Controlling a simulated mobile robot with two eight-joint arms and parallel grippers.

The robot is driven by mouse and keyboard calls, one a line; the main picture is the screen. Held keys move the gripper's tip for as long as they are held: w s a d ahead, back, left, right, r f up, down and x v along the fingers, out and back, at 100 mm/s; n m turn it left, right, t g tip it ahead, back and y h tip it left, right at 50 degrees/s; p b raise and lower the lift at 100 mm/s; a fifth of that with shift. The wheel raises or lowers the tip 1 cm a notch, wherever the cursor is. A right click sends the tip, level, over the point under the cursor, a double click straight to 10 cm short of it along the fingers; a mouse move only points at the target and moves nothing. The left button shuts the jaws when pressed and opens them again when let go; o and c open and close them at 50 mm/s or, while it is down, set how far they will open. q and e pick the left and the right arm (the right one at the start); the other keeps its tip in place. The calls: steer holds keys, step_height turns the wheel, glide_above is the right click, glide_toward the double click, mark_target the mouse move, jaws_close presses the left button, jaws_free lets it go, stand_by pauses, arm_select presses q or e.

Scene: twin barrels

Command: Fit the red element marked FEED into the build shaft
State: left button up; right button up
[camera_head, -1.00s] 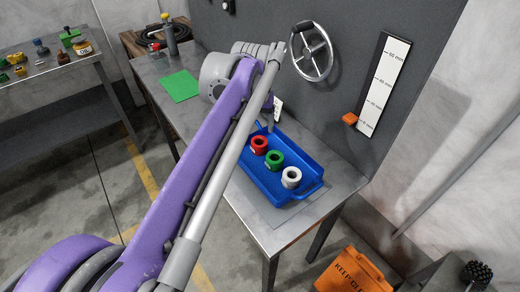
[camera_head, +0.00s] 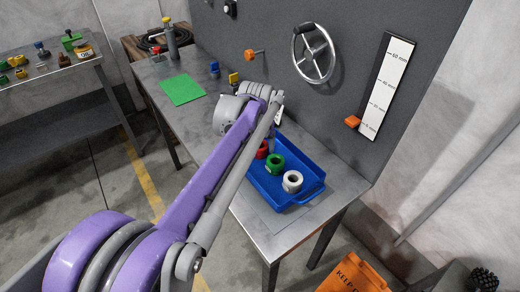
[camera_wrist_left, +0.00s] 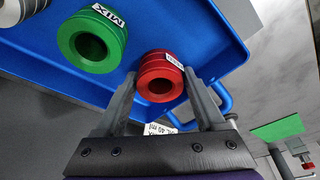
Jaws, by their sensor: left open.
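The red element (camera_head: 262,149) is a thick ring in the blue tray, partly hidden behind my left arm in the head view. In the left wrist view the red element (camera_wrist_left: 160,77) shows its round hole and a small white label that I cannot read. My left gripper (camera_head: 273,137) is at the tray's left end by the red element. In the wrist view its open fingers (camera_wrist_left: 159,76) lie on either side of the red ring; contact is not clear. I cannot make out which thing is the build shaft.
The blue tray (camera_head: 312,184) also holds a green ring (camera_head: 275,164) marked MIX and a white ring (camera_head: 292,181). A green mat (camera_head: 182,87) lies farther left on the bench. A handwheel (camera_head: 314,54) and a scale (camera_head: 385,85) are on the back panel.

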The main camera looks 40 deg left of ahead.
arm_select(q)
jaws_close()
steer(key=shift+r, duration=0.15)
stand_by(0.4)
